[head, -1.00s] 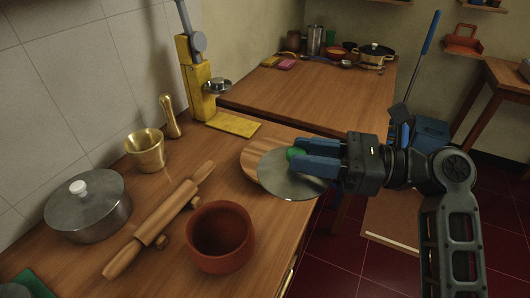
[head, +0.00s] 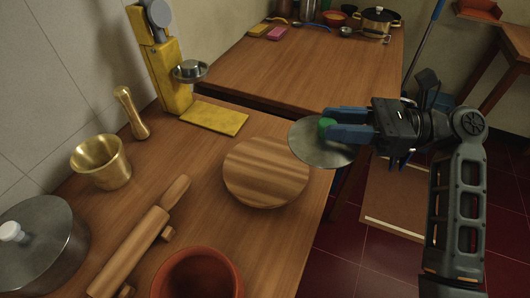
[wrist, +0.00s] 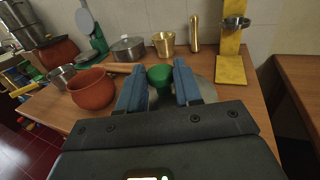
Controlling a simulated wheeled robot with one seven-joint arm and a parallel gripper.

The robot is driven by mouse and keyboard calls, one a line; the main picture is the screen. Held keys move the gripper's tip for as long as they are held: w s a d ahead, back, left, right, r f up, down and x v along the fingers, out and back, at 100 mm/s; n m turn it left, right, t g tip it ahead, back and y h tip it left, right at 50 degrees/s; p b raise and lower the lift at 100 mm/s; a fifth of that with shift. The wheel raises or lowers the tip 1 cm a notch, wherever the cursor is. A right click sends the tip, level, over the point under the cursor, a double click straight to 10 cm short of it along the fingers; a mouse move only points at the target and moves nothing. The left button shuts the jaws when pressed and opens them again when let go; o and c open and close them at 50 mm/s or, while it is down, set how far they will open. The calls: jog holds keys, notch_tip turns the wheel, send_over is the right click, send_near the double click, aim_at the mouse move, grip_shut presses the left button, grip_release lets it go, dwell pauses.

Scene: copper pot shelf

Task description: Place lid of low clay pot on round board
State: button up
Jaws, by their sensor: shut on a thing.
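My gripper (head: 346,125) is shut on the green knob of a round grey metal lid (head: 318,150). The lid hangs level beyond the right edge of the counter, to the upper right of the round wooden board (head: 265,172). The board is bare and lies flat near the counter's edge. The low clay pot (head: 198,275) stands open at the bottom of the head view, without a lid. In the wrist view the green knob (wrist: 160,74) sits between the blue fingers, and the clay pot (wrist: 91,89) is to the left. The board is hidden there.
A rolling pin (head: 140,240), a lidded grey pot (head: 40,245), a brass mortar (head: 101,162) and a pestle (head: 132,112) stand on the left. A yellow scale (head: 190,100) is behind the board. A second wooden table (head: 310,70) lies beyond.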

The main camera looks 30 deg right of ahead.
jog(key=w+a+f, duration=0.6)
jog(key=w+a, duration=0.1)
jog(key=shift+w+a+f+b, duration=0.1)
jog(key=shift+a+b, duration=0.1)
jog(key=shift+b, duration=0.1)
jog(key=shift+w+a+f, duration=0.1)
jog(key=shift+f, duration=1.95)
jog(key=o, duration=1.1)
jog(key=shift+f, duration=0.15)
jog(key=shift+c, duration=0.2)
jog(key=b+v, duration=0.1)
jog(key=v, duration=1.1)
